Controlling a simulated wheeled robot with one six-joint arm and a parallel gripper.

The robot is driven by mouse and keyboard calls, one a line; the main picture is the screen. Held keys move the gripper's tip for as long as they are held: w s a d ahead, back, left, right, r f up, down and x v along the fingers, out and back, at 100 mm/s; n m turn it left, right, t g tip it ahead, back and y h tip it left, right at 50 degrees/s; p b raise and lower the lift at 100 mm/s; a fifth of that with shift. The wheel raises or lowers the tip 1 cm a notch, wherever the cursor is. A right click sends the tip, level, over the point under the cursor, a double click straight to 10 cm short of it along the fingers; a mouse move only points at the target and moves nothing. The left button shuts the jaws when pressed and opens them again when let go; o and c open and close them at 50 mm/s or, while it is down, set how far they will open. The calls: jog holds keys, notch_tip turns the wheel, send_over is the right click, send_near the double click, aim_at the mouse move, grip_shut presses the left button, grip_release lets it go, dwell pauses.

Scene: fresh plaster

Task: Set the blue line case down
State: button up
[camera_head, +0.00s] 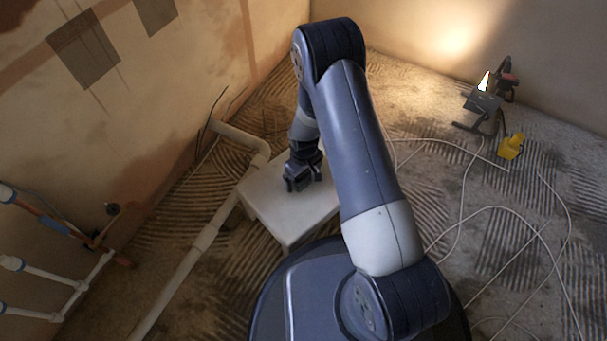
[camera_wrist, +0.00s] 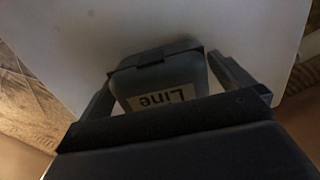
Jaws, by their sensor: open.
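The line case (camera_wrist: 160,76) shows in the wrist view as a dark, rounded box with a pale label reading "Line"; its blue is hard to make out in the dim light. It appears to stand on the white top of a low stool (camera_head: 268,205), whose surface also fills much of the wrist view (camera_wrist: 90,35). My gripper (camera_head: 303,184) is low over the stool top. Its fingers are open, one on each side of the case, with a small gap at the right finger. The case's lower side is hidden, and I cannot pick it out clearly in the head view.
White pipe (camera_head: 205,237) runs along the floor left of the stool. More pipework (camera_head: 50,272) stands by the left wall. A work lamp (camera_head: 484,105) and a yellow object (camera_head: 510,146) stand at the right, with loose white cables (camera_head: 505,208) across the ridged floor.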

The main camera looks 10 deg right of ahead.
notch_tip(320, 180, up, 12)
jog(key=p, duration=0.5)
jog(key=shift+r, duration=0.15)
dwell(0.3)
